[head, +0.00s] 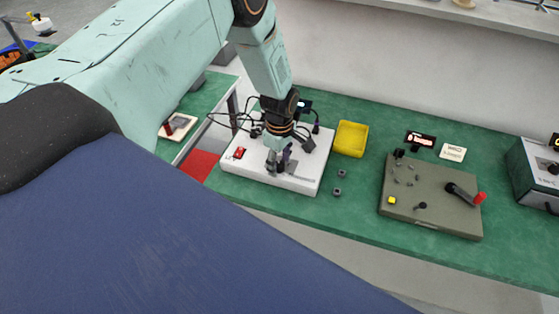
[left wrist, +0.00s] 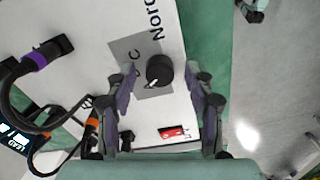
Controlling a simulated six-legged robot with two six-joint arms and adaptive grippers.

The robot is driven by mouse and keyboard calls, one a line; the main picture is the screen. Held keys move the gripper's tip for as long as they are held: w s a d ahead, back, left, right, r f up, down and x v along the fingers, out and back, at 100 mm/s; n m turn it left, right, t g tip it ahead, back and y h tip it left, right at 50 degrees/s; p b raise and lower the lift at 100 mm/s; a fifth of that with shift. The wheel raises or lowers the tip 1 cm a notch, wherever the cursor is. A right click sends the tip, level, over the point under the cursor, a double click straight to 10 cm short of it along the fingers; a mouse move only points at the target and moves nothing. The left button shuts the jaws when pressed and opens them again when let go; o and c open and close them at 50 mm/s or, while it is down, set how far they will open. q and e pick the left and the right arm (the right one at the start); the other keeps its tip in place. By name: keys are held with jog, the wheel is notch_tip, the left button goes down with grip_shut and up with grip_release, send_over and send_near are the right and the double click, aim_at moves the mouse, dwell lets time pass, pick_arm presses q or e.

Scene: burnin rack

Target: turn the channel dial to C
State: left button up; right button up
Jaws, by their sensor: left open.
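The channel dial (left wrist: 159,70) is a round black knob with a white pointer mark on a grey label plate (left wrist: 128,48) of a white box (head: 236,165). In the left wrist view its mark points toward the lower left of the picture. A printed letter C (left wrist: 137,56) shows beside it, toward the upper left. My left gripper (left wrist: 160,76) is open, its fingers on either side of the dial with visible gaps. In the head view my left gripper (head: 279,163) is low over the box and hides most of the dial. My right gripper is not in view.
The box also carries a red switch (head: 239,153) and black cables with plugs (left wrist: 40,58). A yellow tray (head: 351,139) stands to its right, with two small nuts (head: 339,182) in front. Farther right is an olive panel (head: 430,178) with a red-tipped lever.

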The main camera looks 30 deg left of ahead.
pick_arm(q)
jog(key=shift+a, duration=0.1)
jog(key=c, duration=0.4)
grip_shut()
